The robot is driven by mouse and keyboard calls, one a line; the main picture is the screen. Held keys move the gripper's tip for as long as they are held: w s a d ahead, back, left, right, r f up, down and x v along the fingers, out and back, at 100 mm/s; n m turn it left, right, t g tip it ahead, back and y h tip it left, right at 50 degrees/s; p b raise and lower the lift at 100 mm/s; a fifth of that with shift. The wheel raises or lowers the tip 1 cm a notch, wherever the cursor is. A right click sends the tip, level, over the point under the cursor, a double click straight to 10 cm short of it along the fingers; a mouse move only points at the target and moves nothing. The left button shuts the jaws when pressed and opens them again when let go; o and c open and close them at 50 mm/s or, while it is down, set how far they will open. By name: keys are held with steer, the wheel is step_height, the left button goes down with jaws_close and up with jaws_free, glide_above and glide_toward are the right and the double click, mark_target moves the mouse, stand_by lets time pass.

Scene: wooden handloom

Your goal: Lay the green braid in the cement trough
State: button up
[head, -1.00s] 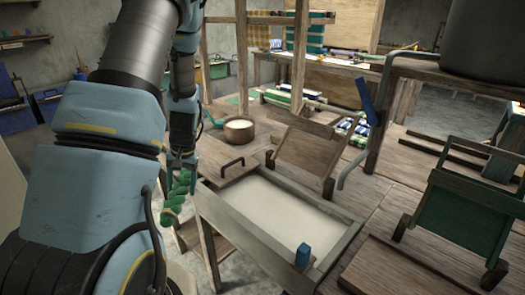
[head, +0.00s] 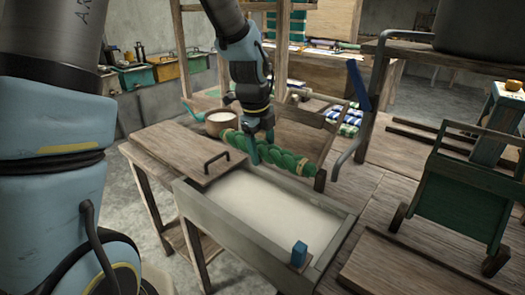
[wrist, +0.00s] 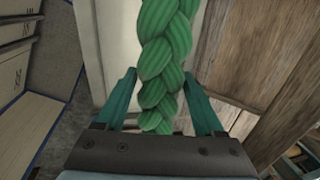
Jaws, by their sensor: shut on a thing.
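The green braid (head: 284,160) is thick and plaited, with pale bands near its ends. My gripper (head: 262,152) is shut on it near its middle and holds it about level above the far end of the trough. The braid also fills the upper middle of the wrist view (wrist: 165,50), between the two teal fingers (wrist: 160,108). The cement trough (head: 221,231) is a long grey box with a pale, smooth fill. A wooden lid with a dark handle (head: 165,150) lies at its far left end. A blue block (head: 299,252) stands at its near right end.
A round pot with pale contents (head: 220,124) stands behind the lid. A tilted wooden frame (head: 322,140) stands behind the braid. A bent metal handle with a blue grip (head: 357,88) and a green panel (head: 462,206) are at right. The space above the trough's near part is clear.

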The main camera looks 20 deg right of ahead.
step_height(320, 180, down, 14)
steer(key=b, duration=0.9)
steer(key=shift+r, duration=0.1)
steer(key=o, duration=1.1)
steer(key=shift+s, duration=0.1)
steer(key=shift+r, duration=0.1)
step_height(320, 180, up, 10)
steer(key=s+a, duration=0.1)
steer(key=a, duration=0.1)
steer(key=shift+s+a+f+n+t+y+p, duration=0.1)
steer(key=shift+s+a+f+n+y, duration=0.35)
steer(key=shift+a+n, duration=4.35)
steer(key=shift+s+a+f+n+t+y+p, duration=0.2)
steer(key=shift+s+a+n, duration=0.3)
steer(key=shift+a+n, duration=4.25)
steer(key=shift+s+a+f+n+y+p, duration=0.1)
steer(key=shift+s+a+f+n+y, duration=0.25)
steer(key=shift+a+n, duration=4.45)
steer(key=shift+s+d, duration=0.15)
steer(key=shift+d, duration=0.15)
